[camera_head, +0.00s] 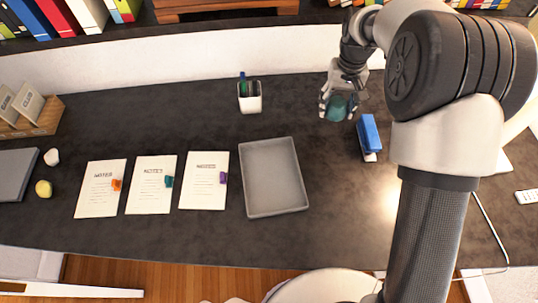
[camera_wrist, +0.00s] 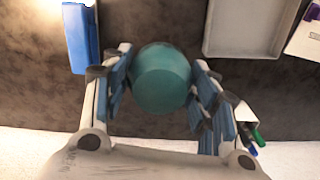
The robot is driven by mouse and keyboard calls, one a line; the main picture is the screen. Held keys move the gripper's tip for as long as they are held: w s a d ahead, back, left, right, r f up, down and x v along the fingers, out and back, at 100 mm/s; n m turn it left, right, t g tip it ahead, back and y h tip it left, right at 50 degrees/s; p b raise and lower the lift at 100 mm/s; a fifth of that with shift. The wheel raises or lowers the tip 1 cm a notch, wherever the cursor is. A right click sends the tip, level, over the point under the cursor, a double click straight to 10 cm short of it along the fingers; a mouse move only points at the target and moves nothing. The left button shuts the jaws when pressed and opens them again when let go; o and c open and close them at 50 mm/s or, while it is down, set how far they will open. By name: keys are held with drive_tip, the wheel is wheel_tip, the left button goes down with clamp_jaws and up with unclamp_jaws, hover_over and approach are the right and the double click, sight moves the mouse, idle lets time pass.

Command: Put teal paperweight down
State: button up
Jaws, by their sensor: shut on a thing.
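The teal paperweight (camera_head: 339,107) is a rounded, smooth piece held between the fingers of my gripper (camera_head: 338,104) at the back right of the dark desk. In the wrist view the teal paperweight (camera_wrist: 161,78) sits between the two blue-padded fingers of my gripper (camera_wrist: 161,85), which touch it on both sides. I cannot tell whether its underside touches the desk (camera_head: 200,105).
A blue stapler (camera_head: 369,136) stands just right of my gripper. A grey tray (camera_head: 273,178) lies to the front left, with several notes sheets (camera_head: 152,185) beyond it. A white pen cup (camera_head: 250,98) stands left. Bare desk lies between cup, tray and gripper.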

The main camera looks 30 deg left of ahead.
sight(322, 149)
wheel_tip(322, 149, down, 20)
drive_tip(key=b, duration=0.5)
drive_tip(key=shift+a, duration=0.1)
drive_tip(key=shift+f, duration=0.15)
drive_tip(key=o, duration=1.3)
drive_tip(key=shift+o, duration=0.2)
